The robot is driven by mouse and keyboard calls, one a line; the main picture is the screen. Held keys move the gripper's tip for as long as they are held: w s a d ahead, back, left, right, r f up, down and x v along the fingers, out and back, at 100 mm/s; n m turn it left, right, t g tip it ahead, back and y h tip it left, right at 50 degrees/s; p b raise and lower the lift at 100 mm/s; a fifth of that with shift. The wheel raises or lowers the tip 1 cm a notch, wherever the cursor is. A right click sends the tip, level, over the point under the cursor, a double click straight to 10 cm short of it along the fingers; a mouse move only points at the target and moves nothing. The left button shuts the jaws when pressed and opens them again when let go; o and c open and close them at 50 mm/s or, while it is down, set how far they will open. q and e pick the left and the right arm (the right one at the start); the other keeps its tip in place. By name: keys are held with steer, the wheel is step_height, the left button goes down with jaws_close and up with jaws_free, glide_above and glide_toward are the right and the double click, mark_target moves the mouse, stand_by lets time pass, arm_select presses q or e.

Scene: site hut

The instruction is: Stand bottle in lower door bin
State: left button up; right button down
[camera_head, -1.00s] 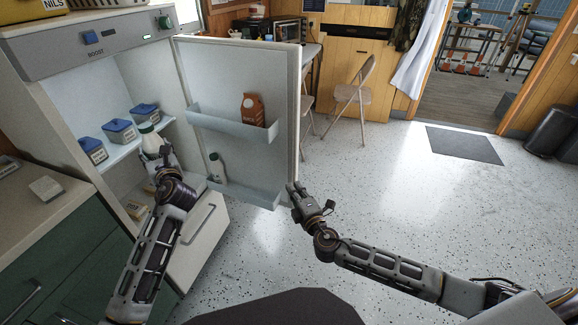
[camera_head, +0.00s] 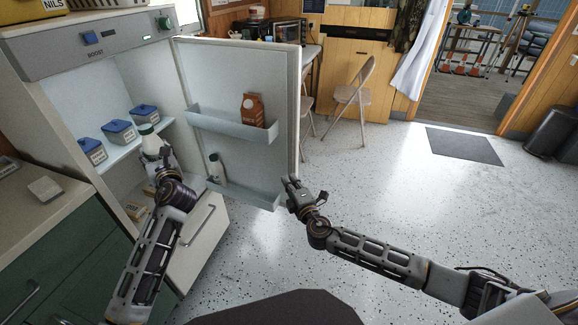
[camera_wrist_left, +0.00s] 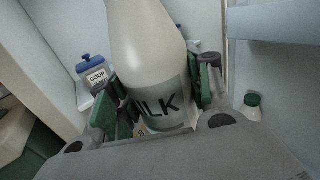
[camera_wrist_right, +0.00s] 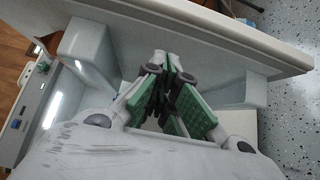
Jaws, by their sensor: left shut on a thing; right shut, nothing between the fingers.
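A white milk bottle (camera_head: 151,142) with a green cap is held upright in my left gripper (camera_head: 160,160), in front of the open fridge's shelf. In the left wrist view the bottle (camera_wrist_left: 150,50) fills the space between the fingers (camera_wrist_left: 160,100), and part of its "MILK" label shows. The lower door bin (camera_head: 245,194) is on the inside of the open door, right of the left gripper. A second bottle (camera_head: 217,168) with a dark cap stands in its left end. My right gripper (camera_head: 291,183) is shut and empty beside the door's lower free edge.
The upper door bin (camera_head: 225,127) holds a brown carton (camera_head: 252,109). Several blue-lidded tubs stand on the fridge shelf (camera_head: 125,150). The lower bin's middle and right look clear. A folding chair (camera_head: 352,100) stands beyond the door.

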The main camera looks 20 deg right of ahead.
arm_select(q)
steer(key=shift+f+b, duration=0.25)
steer(key=shift+b, duration=0.05)
arm_select(e)
glide_toward(284, 157)
steer(key=shift+w+a, duration=0.7)
steer(key=shift+a, duration=0.85)
arm_select(q)
steer(key=shift+f+b, duration=0.3)
arm_select(e)
steer(key=shift+w+d+r, duration=0.15)
steer(key=shift+w+d, duration=1.15)
steer(key=shift+w, duration=0.3)
